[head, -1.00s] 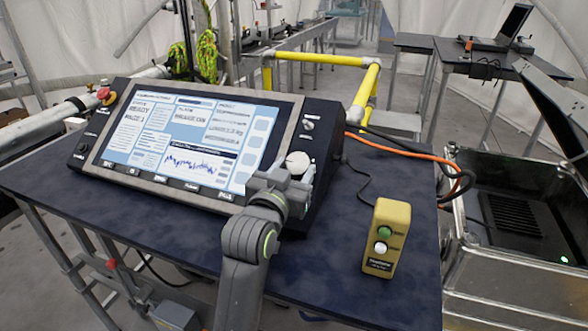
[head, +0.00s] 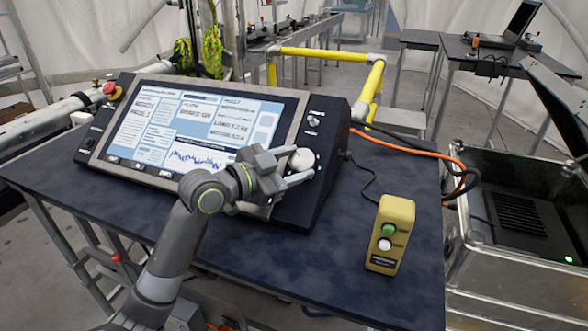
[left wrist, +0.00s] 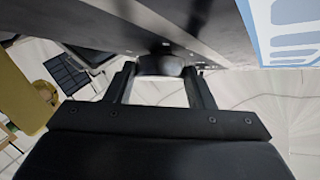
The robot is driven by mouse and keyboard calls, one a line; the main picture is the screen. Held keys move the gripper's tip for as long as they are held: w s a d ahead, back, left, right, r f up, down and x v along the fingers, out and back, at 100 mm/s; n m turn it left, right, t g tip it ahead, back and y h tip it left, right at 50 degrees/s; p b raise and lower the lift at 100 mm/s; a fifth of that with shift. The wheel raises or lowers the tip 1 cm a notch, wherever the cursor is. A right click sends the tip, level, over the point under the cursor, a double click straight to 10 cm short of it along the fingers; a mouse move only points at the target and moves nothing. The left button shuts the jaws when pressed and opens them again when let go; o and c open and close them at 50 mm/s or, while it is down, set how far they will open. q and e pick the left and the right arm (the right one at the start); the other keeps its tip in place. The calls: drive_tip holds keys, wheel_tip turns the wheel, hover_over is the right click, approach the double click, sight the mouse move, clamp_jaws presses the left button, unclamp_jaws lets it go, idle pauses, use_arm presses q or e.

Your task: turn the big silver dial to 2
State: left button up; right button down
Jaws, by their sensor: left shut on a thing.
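The big silver dial (head: 301,160) is a round, pale knob on the right side of the console's sloped front panel. My left gripper (head: 290,166) is at the dial, with a finger on either side of it, shut on it. In the left wrist view the dial (left wrist: 160,64) sits between the two finger tips of the gripper (left wrist: 160,78). The marks around the dial are too small to read, and the gripper hides part of its surround. My right gripper is not in view.
The console (head: 330,150) has a lit screen (head: 190,130), a small key switch (head: 313,121) above the dial and a red button (head: 109,89) at far left. A yellow box (head: 390,235) with green and white buttons stands at right on the dark table (head: 300,265). Cables run behind it.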

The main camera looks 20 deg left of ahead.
use_arm(q)
drive_tip(key=shift+a+m+g, duration=0.1)
drive_tip(key=shift+m+g, duration=0.2)
drive_tip(key=shift+m, duration=0.2)
drive_tip(key=o, duration=1)
drive_tip(key=shift+w, duration=0.1)
drive_tip(key=shift+c, duration=0.2)
drive_tip(key=p+v, duration=0.2)
drive_tip(key=v, duration=1.5)
drive_tip(key=shift+a+p, duration=0.2)
drive_tip(key=shift+p, duration=0.2)
